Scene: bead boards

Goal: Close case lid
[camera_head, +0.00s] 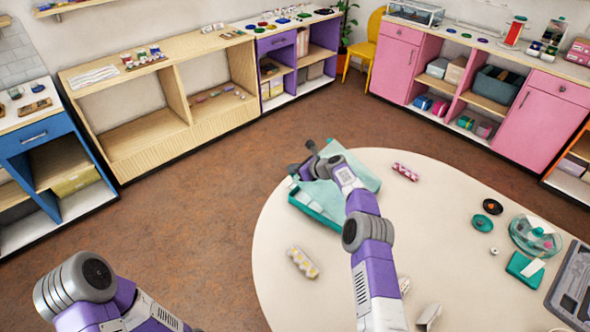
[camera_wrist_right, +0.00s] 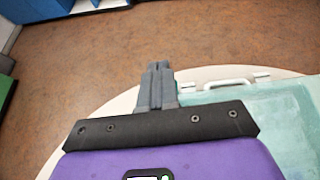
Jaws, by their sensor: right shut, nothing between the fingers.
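The teal case (camera_head: 318,207) lies near the table's left rim in the head view, partly hidden by my right arm. Its paler lid (camera_head: 362,174) shows beside and behind my wrist; I cannot tell exactly how far it stands open. In the right wrist view the pale translucent lid (camera_wrist_right: 262,112) fills the right side, with a white handle (camera_wrist_right: 228,83) at its far edge. My right gripper (camera_head: 294,169) is shut and empty at the case's far left side. Its fingers (camera_wrist_right: 157,82) show left of the handle. My left arm shows at the lower left, its gripper out of view.
The cream table (camera_head: 300,235) also holds a pink patterned roll (camera_head: 405,172), a yellow-and-white bead strip (camera_head: 302,262), a clear round container (camera_head: 536,236), a teal box (camera_head: 525,269) and a grey tray (camera_head: 575,285). Brown floor lies beyond the rim.

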